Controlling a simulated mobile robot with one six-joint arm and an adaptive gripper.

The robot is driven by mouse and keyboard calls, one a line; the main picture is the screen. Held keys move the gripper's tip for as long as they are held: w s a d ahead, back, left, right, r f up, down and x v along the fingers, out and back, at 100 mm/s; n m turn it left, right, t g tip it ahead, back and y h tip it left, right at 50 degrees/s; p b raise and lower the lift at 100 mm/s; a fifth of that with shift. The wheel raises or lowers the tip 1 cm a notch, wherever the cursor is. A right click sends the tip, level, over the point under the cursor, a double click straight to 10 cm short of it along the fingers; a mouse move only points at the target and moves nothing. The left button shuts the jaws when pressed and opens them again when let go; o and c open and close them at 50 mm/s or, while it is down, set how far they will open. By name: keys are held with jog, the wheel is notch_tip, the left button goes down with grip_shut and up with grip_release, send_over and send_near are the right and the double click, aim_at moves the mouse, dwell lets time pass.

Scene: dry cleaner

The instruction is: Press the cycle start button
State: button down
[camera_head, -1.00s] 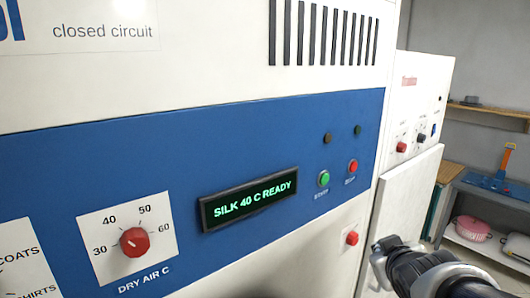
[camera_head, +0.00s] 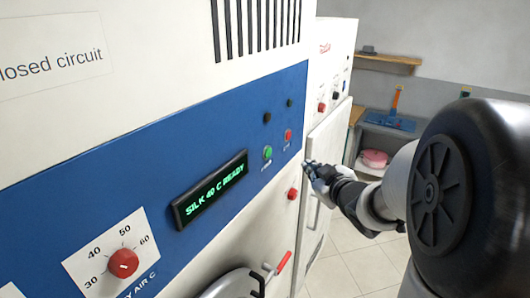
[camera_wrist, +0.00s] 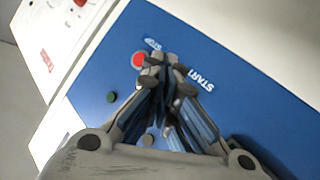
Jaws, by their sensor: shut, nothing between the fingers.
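The green start button (camera_head: 267,153) is on the blue panel (camera_head: 150,160) of the white machine, right of a display reading "SILK 40 C READY" (camera_head: 210,188). The red stop button (camera_head: 288,135) is up and right of it. My gripper (camera_head: 308,168) is to the right of both buttons, with its fingers toward the panel. In the wrist view my shut, empty fingers (camera_wrist: 165,62) point at the panel between the red stop button (camera_wrist: 138,60) and the "START" label (camera_wrist: 201,80). The green button is not visible there, seemingly hidden behind the fingers. I cannot tell whether the fingertips touch the panel.
A red knob (camera_head: 123,263) marked 30 to 60 is at lower left. Another red button (camera_head: 292,194) is below the panel, and a lever with a red grip (camera_head: 284,262) sticks out lower down. A second white machine (camera_head: 328,100) stands behind. The tiled floor at right is clear.

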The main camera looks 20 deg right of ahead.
aim_at(268, 153)
jog(key=w+a+b, duration=0.3)
jog(key=w+a, duration=0.2)
jog(key=w, duration=0.2)
jog(key=shift+a, duration=0.25)
jog(key=shift+b, duration=0.35)
dwell(1.0)
jog(key=shift+w+a, duration=0.3)
